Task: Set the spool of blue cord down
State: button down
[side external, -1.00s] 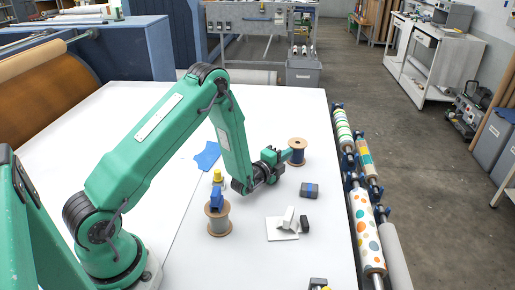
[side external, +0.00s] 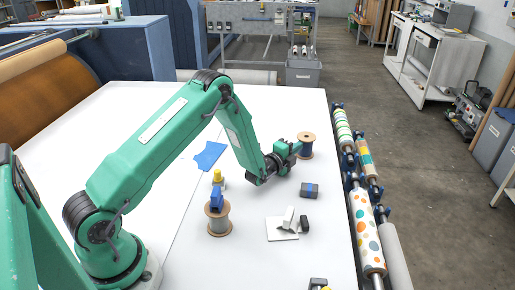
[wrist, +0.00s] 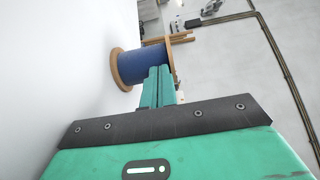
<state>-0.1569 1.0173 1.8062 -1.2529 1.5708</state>
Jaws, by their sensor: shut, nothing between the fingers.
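The spool of blue cord (side external: 306,147) has tan flanges and is upright at the far right part of the white table (side external: 262,110). In the wrist view, the spool (wrist: 140,66) is just beyond my fingertips, its blue winding between the two flanges. My gripper (side external: 298,148) reaches to the spool's near left side, low over the table. In the wrist view, my gripper (wrist: 160,72) has its green fingers together with nothing between them. The fingertips overlap the spool's edge in the picture; I cannot tell whether they touch it. The fingers hide part of the spool.
Patterned rollers (side external: 367,232) line the table's right edge.

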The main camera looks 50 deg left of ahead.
jog(key=shift+w+a, duration=0.15)
jog(key=shift+w, duration=0.8)
jog(key=shift+s, duration=0.1)
jog(key=shift+s, duration=0.3)
jog(key=shift+s+r, duration=0.1)
jog(key=shift+r, duration=0.25)
jog(key=r, duration=0.3)
jog(key=w+r, duration=0.1)
jog(key=r, duration=0.5)
jog(key=shift+w+r, duration=0.15)
jog(key=shift+w, duration=0.2)
jog(key=w+a, duration=0.3)
jog(key=w, duration=1.6)
